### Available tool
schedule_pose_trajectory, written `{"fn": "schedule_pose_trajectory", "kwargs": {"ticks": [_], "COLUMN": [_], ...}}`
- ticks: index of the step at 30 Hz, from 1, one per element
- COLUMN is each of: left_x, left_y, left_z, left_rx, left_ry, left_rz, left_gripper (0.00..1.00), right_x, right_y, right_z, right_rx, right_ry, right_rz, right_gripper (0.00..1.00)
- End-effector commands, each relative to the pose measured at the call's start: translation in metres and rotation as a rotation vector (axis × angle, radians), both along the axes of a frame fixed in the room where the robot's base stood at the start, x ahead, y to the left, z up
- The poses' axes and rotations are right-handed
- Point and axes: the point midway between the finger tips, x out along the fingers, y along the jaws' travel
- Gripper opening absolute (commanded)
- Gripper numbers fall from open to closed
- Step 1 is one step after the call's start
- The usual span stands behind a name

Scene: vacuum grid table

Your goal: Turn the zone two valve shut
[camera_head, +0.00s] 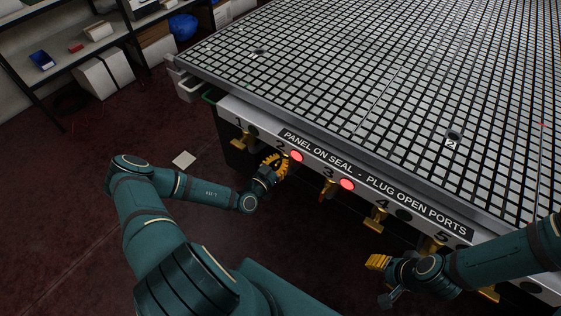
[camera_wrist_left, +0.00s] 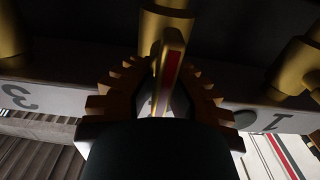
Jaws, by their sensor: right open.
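The zone two valve is a brass body (camera_wrist_left: 165,25) with a lever handle (camera_wrist_left: 170,62) that has a red stripe, seen between the labels 3 and 1 in the left wrist view. My left gripper (camera_head: 275,164) is at this valve and hides most of it in the head view. Its toothed fingers (camera_wrist_left: 165,85) stand on both sides of the lever, apart, with gaps showing. A red lamp (camera_head: 296,156) glows beside label 2. My right gripper (camera_head: 376,262) is open and empty, in front of the panel below valve 4.
The panel edge also carries the zone one valve (camera_head: 241,141), the zone three valve (camera_head: 328,188) with a lit red lamp (camera_head: 347,184), and the zone four valve (camera_head: 380,217). The grid table top (camera_head: 360,80) is above. Shelving (camera_head: 75,45) stands at the back left; the floor between is mostly clear.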

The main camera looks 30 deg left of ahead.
Motion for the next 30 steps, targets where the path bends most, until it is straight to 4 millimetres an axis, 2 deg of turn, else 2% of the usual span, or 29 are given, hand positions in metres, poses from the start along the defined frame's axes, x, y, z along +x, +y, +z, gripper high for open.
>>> {"fn": "schedule_pose_trajectory", "kwargs": {"ticks": [14,20,30], "left_x": [-0.002,-0.002,-0.003], "left_y": [-0.002,-0.003,-0.009], "left_z": [0.0,0.001,-0.001], "left_rx": [0.049,0.168,0.477], "left_ry": [-0.001,-0.009,-0.033], "left_rz": [-0.001,-0.001,-0.002], "left_gripper": [0.0,0.0,0.0], "right_x": [-0.001,-0.003,-0.003], "right_y": [0.0,0.0,0.0], "right_z": [0.006,0.016,0.038], "right_rx": [0.0,0.001,0.001], "right_ry": [0.002,0.007,0.009], "right_rz": [0.001,0.002,-0.001], "right_gripper": [0.47,0.47,0.47]}}
